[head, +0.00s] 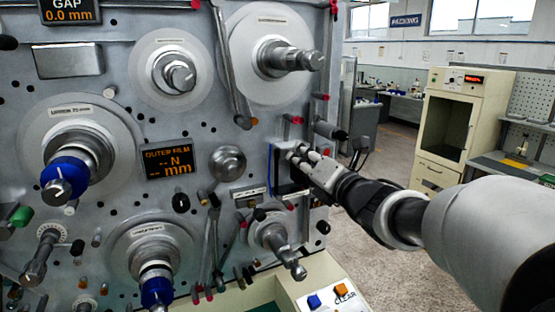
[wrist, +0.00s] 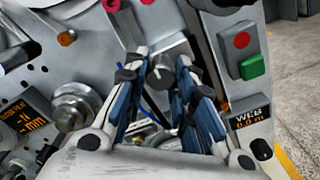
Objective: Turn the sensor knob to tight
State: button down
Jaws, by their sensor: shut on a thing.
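The sensor knob (wrist: 172,63) is a grey round knob with a light pointer mark, between my fingertips in the wrist view. My gripper (wrist: 158,76) has a finger on either side of it and is shut on it. In the head view my gripper (head: 291,152) reaches in from the right to the machine panel's right edge, and it hides the knob there. I cannot read any tight or loose marking around the knob.
The grey machine panel (head: 115,108) carries several spindles, rollers and levers close to my gripper. An orange-lit display (head: 168,157) is to its left. In the wrist view a red button (wrist: 242,40) and a green button (wrist: 252,67) are to its right. Open floor (head: 385,155) lies beyond.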

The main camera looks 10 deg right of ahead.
jog(key=m, duration=0.6)
jog(key=shift+r, duration=0.1)
jog(key=m, duration=0.3)
jog(key=shift+r+m, duration=0.1)
jog(key=shift+m, duration=0.3)
jog(key=m+p, duration=0.1)
jog(key=m, duration=0.2)
jog(key=shift+m, duration=0.3)
jog(key=shift+r+m+p, duration=0.1)
jog(key=shift+m+p, duration=2.35)
jog(key=shift+m, duration=2.55)
jog(key=c, duration=1.3)
grip_release()
jog(key=shift+c, duration=0.2)
